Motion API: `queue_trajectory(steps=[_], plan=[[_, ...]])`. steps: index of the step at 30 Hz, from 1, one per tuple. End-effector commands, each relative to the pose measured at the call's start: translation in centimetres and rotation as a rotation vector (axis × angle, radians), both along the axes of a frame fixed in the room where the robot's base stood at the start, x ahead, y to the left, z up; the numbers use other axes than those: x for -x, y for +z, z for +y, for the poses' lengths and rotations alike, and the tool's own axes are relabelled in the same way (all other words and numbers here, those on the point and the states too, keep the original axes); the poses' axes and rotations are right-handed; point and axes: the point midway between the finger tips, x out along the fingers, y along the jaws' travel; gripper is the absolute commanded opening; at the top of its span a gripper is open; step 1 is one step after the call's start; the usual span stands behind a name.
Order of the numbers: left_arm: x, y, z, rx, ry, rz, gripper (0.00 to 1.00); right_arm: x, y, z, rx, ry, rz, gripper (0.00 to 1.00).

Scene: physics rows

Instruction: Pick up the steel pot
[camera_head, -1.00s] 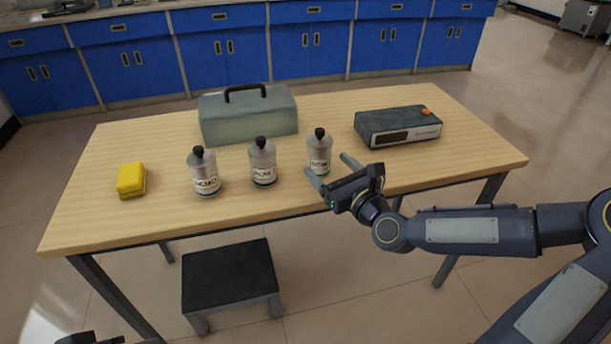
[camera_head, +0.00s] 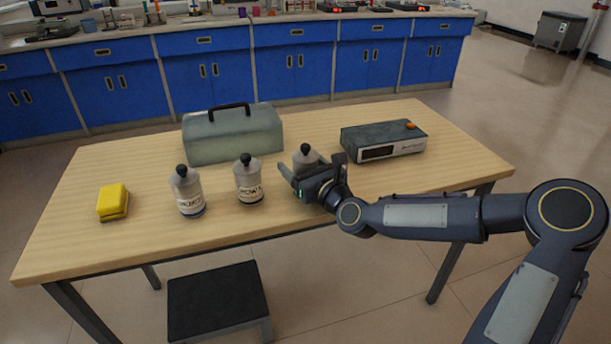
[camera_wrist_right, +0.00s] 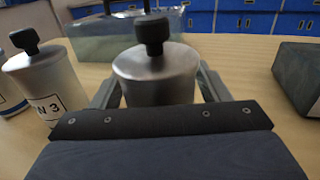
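Three steel pots with black knobs stand upright in a row on the table: a left pot (camera_head: 187,192), a middle pot (camera_head: 248,180) and a right pot (camera_head: 306,157). The left and middle ones show printed labels. My right gripper (camera_head: 301,176) is at the right pot and hides its lower part. In the right wrist view the right pot (camera_wrist_right: 155,75) stands between the two spread fingers, with narrow gaps seeming to remain at its sides. A neighbouring pot (camera_wrist_right: 46,90) stands left of the fingers. My left gripper is not in view.
A grey-green toolbox (camera_head: 233,135) with a black handle stands behind the pots. A dark box-shaped device (camera_head: 383,140) with an orange knob is at the right. A yellow block (camera_head: 112,202) lies at the left. A dark stool (camera_head: 218,303) stands before the wooden table (camera_head: 90,240).

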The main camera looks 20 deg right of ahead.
Motion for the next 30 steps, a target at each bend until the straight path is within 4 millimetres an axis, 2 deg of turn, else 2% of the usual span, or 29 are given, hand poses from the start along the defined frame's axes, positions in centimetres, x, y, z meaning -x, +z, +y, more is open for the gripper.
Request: queue_trajectory(steps=[1, 11, 22, 25, 28, 30], plan=[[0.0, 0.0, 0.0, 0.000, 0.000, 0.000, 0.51, 0.0, 0.0, 0.0, 0.000, 0.000, 0.000, 0.62], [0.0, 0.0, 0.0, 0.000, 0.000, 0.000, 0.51, 0.0, 0.0, 0.0, 0.000, 0.000, 0.000, 0.19], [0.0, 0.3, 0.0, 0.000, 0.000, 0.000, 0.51, 0.0, 0.8, 0.0, 0.001, -0.001, -0.003, 0.19], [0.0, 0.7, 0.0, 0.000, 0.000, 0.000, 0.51, 0.0, 1.8, 0.0, 0.002, -0.001, -0.004, 0.19], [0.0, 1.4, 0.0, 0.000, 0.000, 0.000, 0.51, 0.0, 3.7, 0.0, 0.002, -0.002, -0.007, 0.19], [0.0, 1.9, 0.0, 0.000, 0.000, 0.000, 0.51, 1.1, 4.9, 0.0, 0.005, -0.001, -0.005, 0.19]])
